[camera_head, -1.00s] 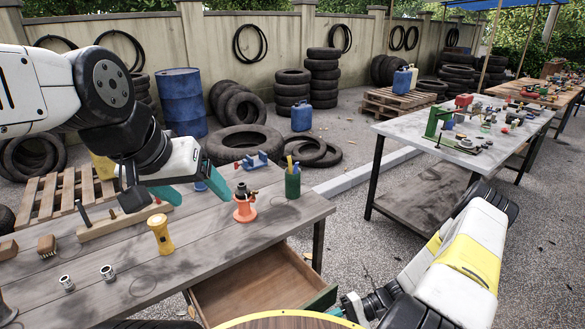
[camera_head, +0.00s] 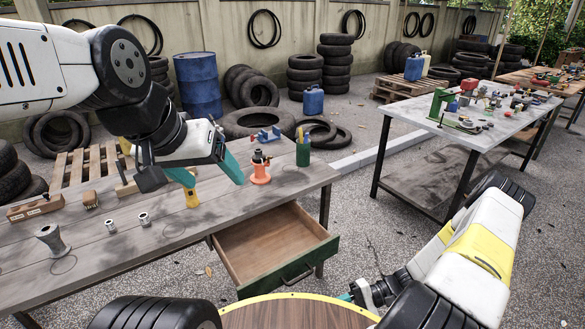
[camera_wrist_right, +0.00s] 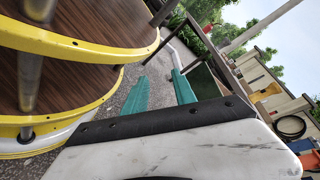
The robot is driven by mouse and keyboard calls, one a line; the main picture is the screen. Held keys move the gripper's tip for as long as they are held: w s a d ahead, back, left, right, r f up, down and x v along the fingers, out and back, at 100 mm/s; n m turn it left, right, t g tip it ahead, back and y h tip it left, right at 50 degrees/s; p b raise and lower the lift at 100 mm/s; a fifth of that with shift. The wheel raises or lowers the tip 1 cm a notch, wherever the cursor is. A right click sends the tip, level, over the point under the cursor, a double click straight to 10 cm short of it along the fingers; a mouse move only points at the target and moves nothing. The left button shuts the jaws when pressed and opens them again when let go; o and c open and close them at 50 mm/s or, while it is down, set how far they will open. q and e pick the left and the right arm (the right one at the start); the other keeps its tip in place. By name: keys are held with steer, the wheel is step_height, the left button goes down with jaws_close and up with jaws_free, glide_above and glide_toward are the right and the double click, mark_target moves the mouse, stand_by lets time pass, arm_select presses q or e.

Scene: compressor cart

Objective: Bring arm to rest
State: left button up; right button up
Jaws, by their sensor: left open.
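My left arm comes in from the left in the head view. Its gripper (camera_head: 212,178) has two green fingers spread apart with nothing between them, over the near workbench. The yellow flashlight (camera_head: 191,198) is partly covered by one finger. The orange bottle jack (camera_head: 260,172) stands just right of the other finger; I cannot tell the exact gap. My right arm reaches down at the lower right of the head view, where its gripper is mostly hidden. In the right wrist view the right gripper (camera_wrist_right: 159,76) shows two green fingers apart and empty, beside my round yellow-rimmed base.
The workbench (camera_head: 120,250) has an open drawer (camera_head: 270,240) sticking out toward me. A green pen cup (camera_head: 303,152), metal sockets (camera_head: 144,219) and a wooden brush (camera_head: 91,199) stand on it. A second table (camera_head: 455,135) is at the right. Gravel floor between them is free.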

steer(key=w+d+r+n+t+h, duration=0.1)
steer(key=w+d+r+n+h, duration=0.25)
steer(key=r, duration=0.85)
steer(key=w+d+r+h, duration=0.35)
steer(key=r+h, duration=0.25)
steer(key=r, duration=0.7)
steer(key=s+a+r+t+h, duration=0.1)
steer(key=s+r+t, duration=0.3)
steer(key=r, duration=0.7)
steer(key=s+a+r+t+h, duration=0.2)
steer(key=s+r+t, duration=0.2)
steer(key=r, duration=0.7)
steer(key=shift+s+a+r+n+t, duration=0.15)
steer(key=shift+s+r+n+t, duration=0.15)
steer(key=shift+t, duration=0.3)
